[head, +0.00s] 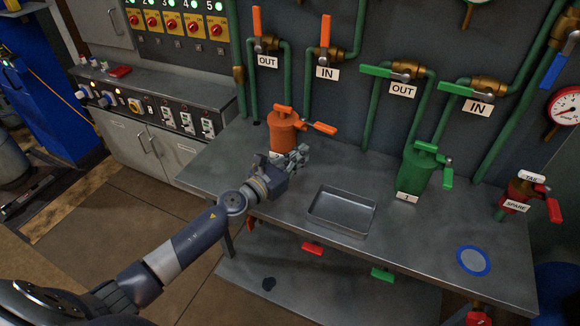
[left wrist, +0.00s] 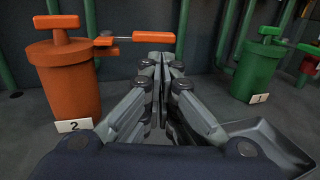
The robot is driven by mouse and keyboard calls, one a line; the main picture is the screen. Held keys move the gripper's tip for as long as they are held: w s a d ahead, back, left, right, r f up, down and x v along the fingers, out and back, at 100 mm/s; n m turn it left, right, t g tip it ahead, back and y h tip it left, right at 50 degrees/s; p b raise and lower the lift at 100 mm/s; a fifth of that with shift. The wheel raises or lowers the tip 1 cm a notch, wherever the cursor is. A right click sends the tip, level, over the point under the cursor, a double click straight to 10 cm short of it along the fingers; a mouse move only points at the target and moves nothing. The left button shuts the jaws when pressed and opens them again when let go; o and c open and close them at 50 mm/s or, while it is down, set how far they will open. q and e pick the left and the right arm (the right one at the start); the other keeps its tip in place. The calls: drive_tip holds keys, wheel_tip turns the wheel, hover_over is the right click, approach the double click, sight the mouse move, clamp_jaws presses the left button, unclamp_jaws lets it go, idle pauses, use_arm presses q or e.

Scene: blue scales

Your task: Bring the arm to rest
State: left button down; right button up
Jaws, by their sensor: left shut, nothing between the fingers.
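My left arm (head: 190,238) reaches in from the lower left in the head view. My left gripper (head: 302,153) is above the metal table, just right of the orange canister (head: 282,134). It is shut with nothing in it. In the left wrist view the closed fingers (left wrist: 165,62) point toward the back wall, between the orange canister (left wrist: 68,80) with a "2" label and the green canister (left wrist: 258,70) with a "1" label. The orange canister's handle lies close to the fingertips in that view; I cannot tell if they touch. My right gripper is not in view.
A shallow metal tray (head: 341,228) lies on the table (head: 425,252) right of the gripper. A green canister (head: 415,172), a blue-rimmed disc (head: 473,260) and a red valve (head: 518,192) stand further right. Pipes with orange and green valve handles line the wall behind.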

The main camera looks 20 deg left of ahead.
use_arm(q)
drive_tip(key=s+a+f+n+g+y, duration=0.25)
drive_tip(key=s+n+y, duration=0.4)
drive_tip(key=n, duration=0.65)
drive_tip(key=s+a+f+n+g+y, duration=0.1)
drive_tip(key=s+a+f+n+y, duration=0.2)
drive_tip(key=s+n, duration=0.8)
drive_tip(key=s+d+f+n+g+h, duration=0.1)
drive_tip(key=s+d+f+n+g, duration=0.2)
drive_tip(key=s+n, duration=0.3)
drive_tip(key=s+d+f+n+g+h, duration=0.2)
drive_tip(key=s+f+n+g, duration=0.15)
drive_tip(key=s, duration=0.55)
drive_tip(key=s+d+f+n+g+h, duration=0.1)
drive_tip(key=s+d+f+n+g, duration=0.15)
drive_tip(key=s+n+g, duration=0.35)
wheel_tip(320, 180, down, 25)
drive_tip(key=s+m+t, duration=0.1)
drive_tip(key=s+m, duration=0.1)
drive_tip(key=s+a+f+g, duration=0.1)
drive_tip(key=s+a+f, duration=0.1)
drive_tip(key=s+f, duration=1.4)
drive_tip(key=shift+s+a+f, duration=0.2)
drive_tip(key=shift+s+a, duration=0.2)
drive_tip(key=shift+s, duration=0.35)
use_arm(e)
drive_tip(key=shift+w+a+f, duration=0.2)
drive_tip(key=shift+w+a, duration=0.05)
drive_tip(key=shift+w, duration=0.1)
